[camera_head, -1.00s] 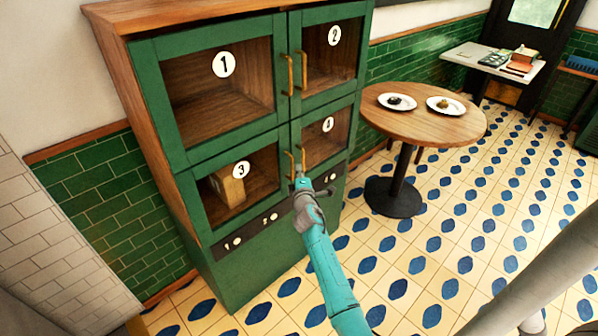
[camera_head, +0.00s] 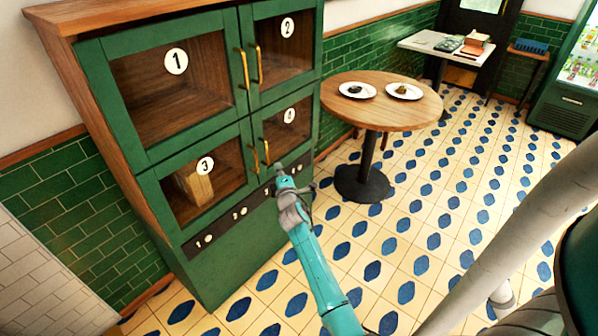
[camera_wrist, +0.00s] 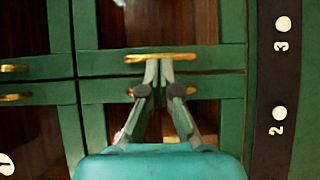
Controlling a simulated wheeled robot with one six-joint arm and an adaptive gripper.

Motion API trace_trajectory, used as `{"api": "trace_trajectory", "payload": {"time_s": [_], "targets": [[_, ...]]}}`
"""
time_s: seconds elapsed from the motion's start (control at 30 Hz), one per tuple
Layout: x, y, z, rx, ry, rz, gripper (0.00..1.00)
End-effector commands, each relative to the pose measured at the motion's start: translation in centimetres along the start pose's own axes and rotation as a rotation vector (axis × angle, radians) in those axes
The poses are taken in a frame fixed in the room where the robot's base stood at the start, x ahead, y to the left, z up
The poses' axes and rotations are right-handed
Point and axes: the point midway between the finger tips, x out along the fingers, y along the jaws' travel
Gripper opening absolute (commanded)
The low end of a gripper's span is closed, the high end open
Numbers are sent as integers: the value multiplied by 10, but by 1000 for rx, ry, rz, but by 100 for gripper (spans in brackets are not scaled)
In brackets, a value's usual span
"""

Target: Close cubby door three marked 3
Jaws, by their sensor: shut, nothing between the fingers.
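Door three (camera_head: 198,180) is the lower-left door of the green cabinet, with a round white 3 label (camera_head: 206,166). It looks flush with its neighbours, with no gap that I can see. Its brass handle (camera_head: 255,158) is upright near its right edge, beside door four's handle (camera_head: 266,152). In the wrist view, turned sideways, door four's handle (camera_wrist: 162,57) shows near the fingertips and door three's handle is partly hidden behind the fingers. My gripper (camera_head: 279,167) is shut and empty, in front of the lower doors, just right of the handles. I cannot tell whether it touches anything.
A brown block (camera_head: 194,186) stands inside cubby three. Doors one (camera_head: 176,61) and two (camera_head: 288,27) look shut above. A dark strip with round buttons (camera_head: 240,212) runs below. A round table (camera_head: 385,115) with two plates stands to the right. Tiled floor is open in front.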

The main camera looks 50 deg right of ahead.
Motion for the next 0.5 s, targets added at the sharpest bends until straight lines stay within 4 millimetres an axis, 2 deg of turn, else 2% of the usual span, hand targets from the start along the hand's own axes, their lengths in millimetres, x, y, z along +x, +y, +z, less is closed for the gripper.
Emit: {"api": "trace_trajectory", "payload": {"time_s": [0.5], "targets": [[-18,0,48,2,-2,0,0]]}}
